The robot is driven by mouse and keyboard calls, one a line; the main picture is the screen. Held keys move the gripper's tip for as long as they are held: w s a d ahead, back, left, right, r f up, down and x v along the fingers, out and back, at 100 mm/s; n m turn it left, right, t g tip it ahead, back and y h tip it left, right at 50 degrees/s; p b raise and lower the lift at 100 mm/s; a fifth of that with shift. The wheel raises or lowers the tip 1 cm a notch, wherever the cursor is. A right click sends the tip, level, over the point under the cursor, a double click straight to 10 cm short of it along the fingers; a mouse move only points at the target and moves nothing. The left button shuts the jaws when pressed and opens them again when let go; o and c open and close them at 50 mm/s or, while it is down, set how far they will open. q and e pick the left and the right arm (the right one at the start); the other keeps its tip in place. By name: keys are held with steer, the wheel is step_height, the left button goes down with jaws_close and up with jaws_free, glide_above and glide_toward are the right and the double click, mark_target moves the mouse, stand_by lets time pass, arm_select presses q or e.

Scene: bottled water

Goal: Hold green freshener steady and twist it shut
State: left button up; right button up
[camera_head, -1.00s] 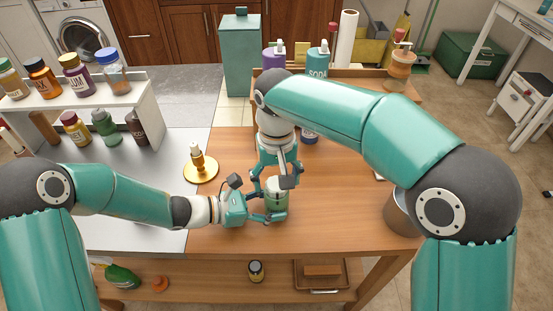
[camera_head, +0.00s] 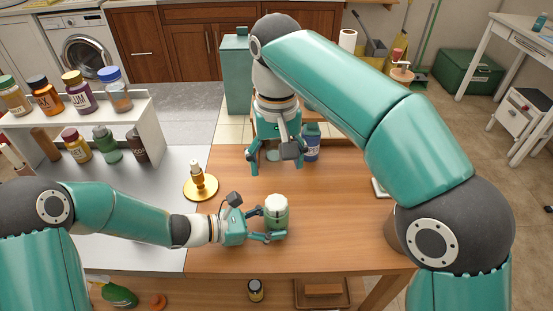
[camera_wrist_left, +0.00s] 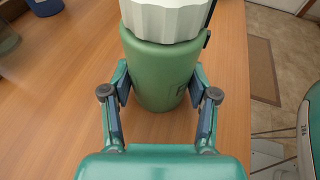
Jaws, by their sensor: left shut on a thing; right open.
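The green freshener (camera_head: 276,219) stands upright on the wooden tabletop, with a pale ribbed lid (camera_head: 275,201) on its top. In the left wrist view the green body (camera_wrist_left: 160,75) sits between my left fingers, and the lid (camera_wrist_left: 165,18) is cut by the top edge. My left gripper (camera_head: 272,236) is shut on the lower body of the freshener. My right gripper (camera_head: 277,172) is open and empty, above and behind the freshener, clear of the lid. Whether the lid is fully seated cannot be told.
A brass stand (camera_head: 201,185) with a small white-topped piece is left of the freshener. A blue bottle (camera_head: 312,145) stands behind, near my right gripper. A white shelf (camera_head: 150,125) with several bottles is at left.

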arm_select(q)
steer(key=o, duration=1.1)
steer(key=shift+o, duration=0.2)
